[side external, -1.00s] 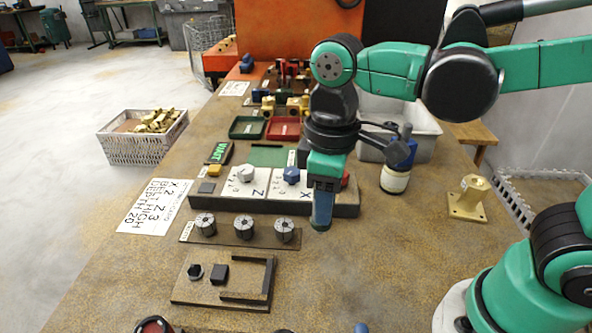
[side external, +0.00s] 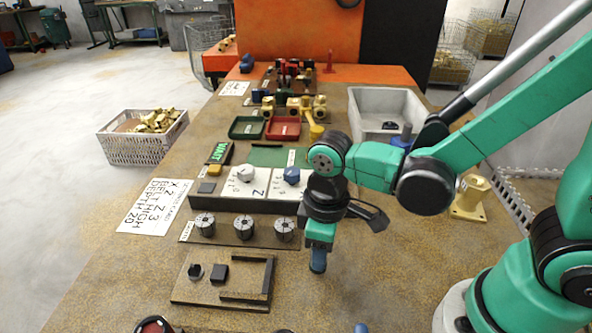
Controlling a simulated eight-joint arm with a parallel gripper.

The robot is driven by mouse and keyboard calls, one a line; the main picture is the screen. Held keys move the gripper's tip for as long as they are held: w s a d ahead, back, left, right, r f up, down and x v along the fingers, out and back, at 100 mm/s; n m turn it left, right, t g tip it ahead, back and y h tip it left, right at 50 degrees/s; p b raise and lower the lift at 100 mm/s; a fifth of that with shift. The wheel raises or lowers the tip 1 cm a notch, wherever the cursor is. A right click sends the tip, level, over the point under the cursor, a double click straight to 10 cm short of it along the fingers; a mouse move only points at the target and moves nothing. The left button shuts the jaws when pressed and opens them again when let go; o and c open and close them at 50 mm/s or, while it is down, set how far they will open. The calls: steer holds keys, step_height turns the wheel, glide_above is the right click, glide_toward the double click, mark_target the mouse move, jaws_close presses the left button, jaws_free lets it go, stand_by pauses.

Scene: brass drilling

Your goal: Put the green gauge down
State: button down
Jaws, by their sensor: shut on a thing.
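My gripper (side external: 317,262) points down at the end of the green arm, over the bare bench right of the dark fixture plate. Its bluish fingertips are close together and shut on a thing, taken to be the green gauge. The gauge itself cannot be made out between the fingers at this size. Whether the fingertips or the held thing touch the bench cannot be told. A flat green pad (side external: 268,155) lies farther back, behind the box with the knobs.
A control box (side external: 225,202) with Z and X dials and a row of several round collets (side external: 244,227) lie left of my gripper. The fixture plate (side external: 200,292) is in front left. Green (side external: 246,127) and red (side external: 283,128) trays and a grey bin (side external: 365,100) stand behind. A brass flanged part (side external: 469,197) stands right.

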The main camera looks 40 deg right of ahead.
steer(key=shift+f, duration=0.15)
steer(key=c, duration=0.6)
jaws_free()
steer(key=shift+o, duration=0.2)
step_height(320, 180, up, 12)
steer(key=w+d+f+m+t, duration=0.1)
steer(key=w+d+m+t, duration=0.1)
steer(key=d+m+t, duration=0.4)
steer(key=d+t, duration=0.1)
steer(key=d, duration=0.2)
steer(key=shift+w+f+m, duration=0.3)
steer(key=shift+f+m, duration=0.1)
